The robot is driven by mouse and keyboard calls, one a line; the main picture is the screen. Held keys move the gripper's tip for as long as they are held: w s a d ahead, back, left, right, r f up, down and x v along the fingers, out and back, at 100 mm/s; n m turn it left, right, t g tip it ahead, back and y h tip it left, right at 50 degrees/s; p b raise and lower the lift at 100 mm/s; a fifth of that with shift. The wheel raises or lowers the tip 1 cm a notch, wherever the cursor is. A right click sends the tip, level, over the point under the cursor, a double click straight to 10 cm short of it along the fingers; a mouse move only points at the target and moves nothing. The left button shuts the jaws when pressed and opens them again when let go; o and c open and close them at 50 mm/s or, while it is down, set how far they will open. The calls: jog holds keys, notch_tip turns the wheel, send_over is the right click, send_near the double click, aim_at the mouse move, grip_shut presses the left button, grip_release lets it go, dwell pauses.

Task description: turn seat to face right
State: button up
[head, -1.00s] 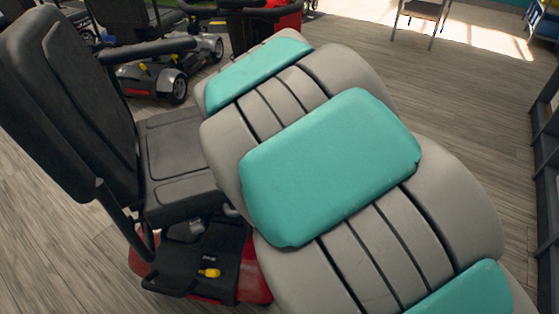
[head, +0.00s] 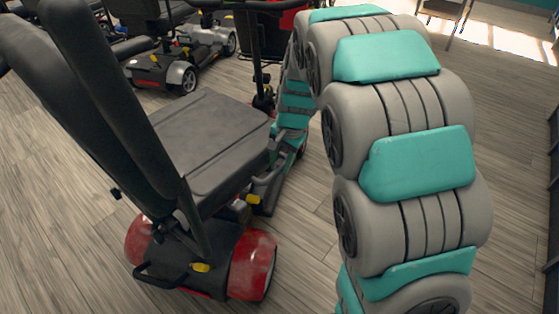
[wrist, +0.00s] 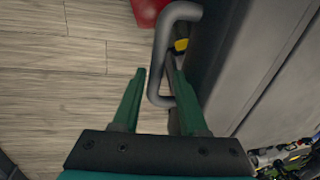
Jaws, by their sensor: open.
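The black scooter seat has a cushion (head: 205,140) and a tall backrest (head: 110,110). In the head view the backrest stands at the cushion's lower left, and the cushion points to the upper right. The seat sits over a red scooter base (head: 255,262). In the wrist view my gripper (wrist: 154,68) is open, its two green fingers pointing up the picture. A bent grey bar (wrist: 158,65) beside the dark seat side (wrist: 265,60) reaches down between the fingers. Contact is not clear. In the head view my arm hides the gripper.
A silver and black scooter (head: 185,60) stands behind the seat at the upper left. Another scooter with a red part (head: 282,22) is at the top middle. A small table (head: 445,12) is at the top right. Wooden floor (head: 508,130) is open on the right.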

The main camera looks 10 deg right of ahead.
jog(key=shift+w, duration=0.15)
jog(key=shift+d+r, duration=0.1)
jog(key=shift+r, duration=0.55)
notch_tip(320, 180, up, 7)
jog(key=s+d+p, duration=0.1)
jog(key=p, duration=0.2)
jog(key=shift+s+r, duration=0.2)
dwell(0.5)
